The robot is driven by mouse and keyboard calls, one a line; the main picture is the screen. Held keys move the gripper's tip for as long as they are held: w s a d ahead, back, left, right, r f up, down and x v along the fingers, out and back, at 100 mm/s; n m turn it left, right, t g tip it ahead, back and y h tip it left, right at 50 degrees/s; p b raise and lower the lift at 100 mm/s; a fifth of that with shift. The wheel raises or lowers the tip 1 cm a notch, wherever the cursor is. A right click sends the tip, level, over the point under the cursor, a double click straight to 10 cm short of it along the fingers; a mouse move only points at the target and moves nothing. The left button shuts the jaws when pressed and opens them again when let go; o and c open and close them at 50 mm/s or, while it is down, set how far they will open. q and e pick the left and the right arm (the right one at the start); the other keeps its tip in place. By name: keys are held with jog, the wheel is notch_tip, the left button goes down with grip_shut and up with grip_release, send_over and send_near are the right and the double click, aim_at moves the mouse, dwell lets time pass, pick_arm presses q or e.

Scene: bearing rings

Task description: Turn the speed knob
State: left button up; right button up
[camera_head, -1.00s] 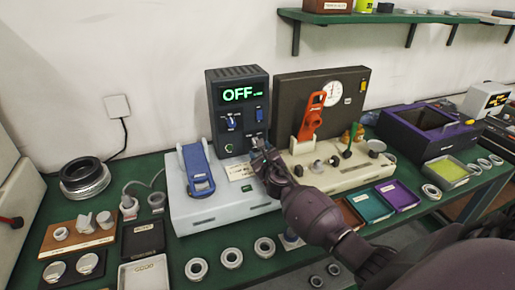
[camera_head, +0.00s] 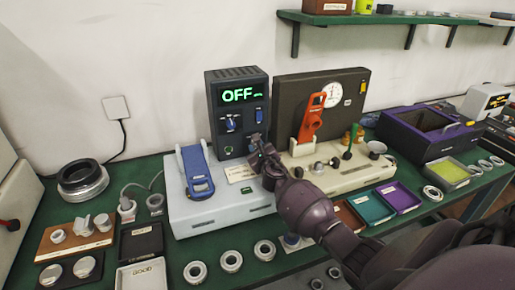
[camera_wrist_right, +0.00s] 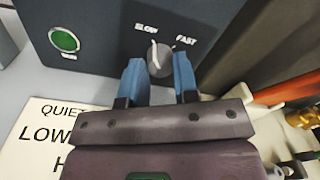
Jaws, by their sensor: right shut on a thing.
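The speed knob (camera_wrist_right: 160,60) is a grey round knob with a white pointer line, on the dark control box (camera_head: 238,110). In the right wrist view, "SLOW" is printed above left of it and "FAST" to its right. The pointer tilts up toward the SLOW side. My right gripper (camera_wrist_right: 159,76) is shut on the knob, with one blue finger on each side. In the head view my right gripper (camera_head: 257,143) is at the lower right of the box and hides the knob. The box display (camera_head: 242,95) reads OFF in green. My left gripper is not in view.
A green button (camera_wrist_right: 65,40) is left of the knob. An orange-handled tool (camera_head: 311,118) stands close to the right of my gripper. A printed card (camera_wrist_right: 50,130) lies in front of the box.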

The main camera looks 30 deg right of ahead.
jog(key=shift+m, duration=0.3)
jog(key=m, duration=1.1)
jog(key=shift+d, duration=0.1)
jog(key=shift+m+y, duration=0.4)
jog(key=shift+m, duration=1.6)
jog(key=o, duration=0.9)
jog(key=shift+s, duration=0.15)
